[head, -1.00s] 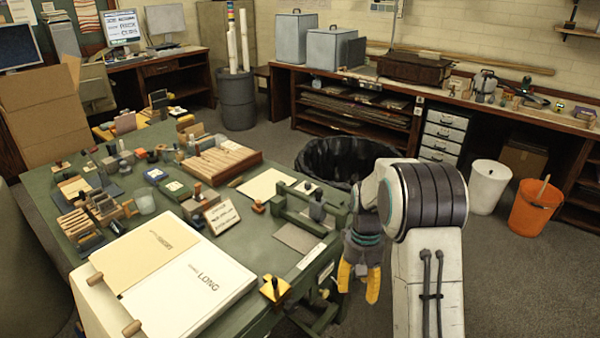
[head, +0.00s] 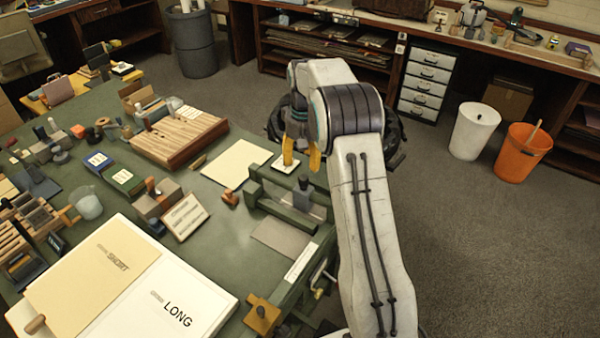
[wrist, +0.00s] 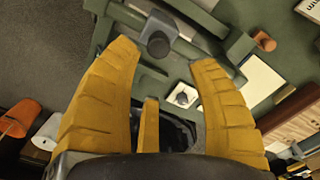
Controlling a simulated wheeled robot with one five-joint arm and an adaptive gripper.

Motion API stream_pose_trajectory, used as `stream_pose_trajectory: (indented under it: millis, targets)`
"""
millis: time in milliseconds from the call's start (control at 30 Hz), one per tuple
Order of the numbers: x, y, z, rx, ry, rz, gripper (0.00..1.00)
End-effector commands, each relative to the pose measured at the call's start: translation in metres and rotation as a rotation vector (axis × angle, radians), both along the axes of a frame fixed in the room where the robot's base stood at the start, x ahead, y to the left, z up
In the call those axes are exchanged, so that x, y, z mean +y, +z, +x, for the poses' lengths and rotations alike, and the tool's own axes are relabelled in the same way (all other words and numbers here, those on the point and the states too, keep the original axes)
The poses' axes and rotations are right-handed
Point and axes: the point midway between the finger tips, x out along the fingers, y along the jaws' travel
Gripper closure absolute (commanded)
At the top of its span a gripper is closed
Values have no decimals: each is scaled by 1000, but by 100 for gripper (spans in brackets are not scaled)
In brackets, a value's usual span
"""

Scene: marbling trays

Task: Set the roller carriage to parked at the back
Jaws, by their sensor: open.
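The roller carriage (head: 290,212) is a green crosspiece over a grey plate (head: 285,239) at the table's right edge. Its dark upright handle (head: 303,192) stands on it; in the wrist view the round handle top (wrist: 158,43) lies between the fingertip lines. The carriage stands beyond the visible part of the plate; I cannot tell its exact stop. My gripper (head: 301,160) has yellow fingers and is open and empty, pointing down. In the head view its tips appear just above and behind the handle, apart from it. The open fingers also fill the wrist view (wrist: 165,62).
A white tile with a dark knob (head: 285,163) lies just behind the carriage. A cream sheet (head: 236,163) and a small orange-brown stamp (head: 229,198) lie to its left. A black bin stands on the floor behind my arm. A yellow block (head: 262,313) sits at the near table corner.

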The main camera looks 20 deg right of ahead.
Motion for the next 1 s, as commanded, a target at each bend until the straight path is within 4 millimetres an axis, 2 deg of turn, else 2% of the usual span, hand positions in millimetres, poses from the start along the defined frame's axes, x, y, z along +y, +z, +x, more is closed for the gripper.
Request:
stream_pose_trajectory:
  millis: [600, 1000]
  targets:
    - [1, -63, -4, 16, 3, 3, 47]
    - [1, -72, -4, 13, 3, 3, 47]
